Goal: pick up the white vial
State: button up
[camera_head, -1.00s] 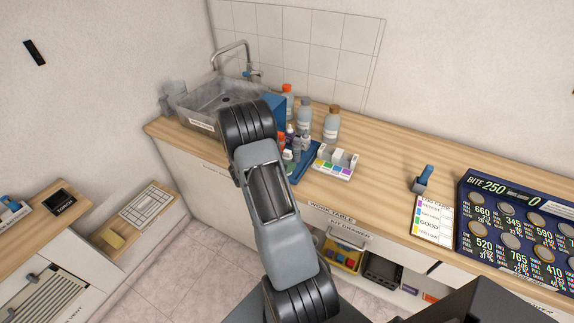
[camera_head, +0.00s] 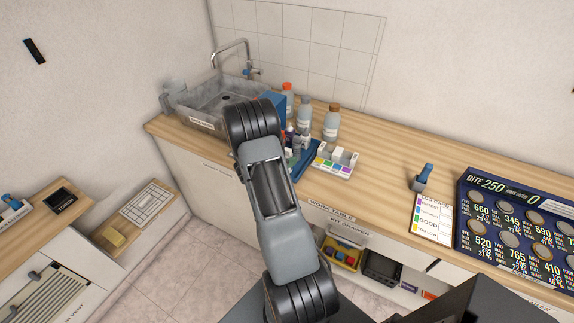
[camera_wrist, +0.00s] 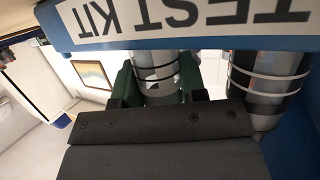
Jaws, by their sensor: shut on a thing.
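In the wrist view, my gripper (camera_wrist: 157,85) is shut on a pale, upright-banded vial (camera_wrist: 155,72), taken as the white vial. Dark bands ring it, and a dark green finger lies on each side. The vial's far end is hidden behind the test kit's label. A darker grey banded vial (camera_wrist: 265,82) stands just right of the fingers. The blue test kit (camera_wrist: 300,36) runs across the top, its label upside down. In the head view the blue kit tray (camera_head: 311,160) shows beside my arm, which hides my gripper and the held vial.
Several larger bottles (camera_head: 331,124) stand behind the kit. A white box with coloured squares (camera_head: 335,160) is to its right, and a sink (camera_head: 205,106) is to the left. The wooden worktop (camera_head: 385,160) is clear between the coloured box and a blue-handled tool (camera_head: 423,178).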

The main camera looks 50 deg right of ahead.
jog(key=shift+r, duration=0.1)
jog(key=shift+c, duration=0.3)
jog(key=shift+r, duration=0.55)
jog(key=w+a+r+b, duration=0.2)
jog(key=a+r, duration=0.9)
jog(key=a, duration=0.2)
jog(key=shift+w+a+r, duration=0.3)
jog(key=shift+a+r, duration=0.1)
notch_tip(320, 180, up, 7)
jog(key=p, duration=0.7)
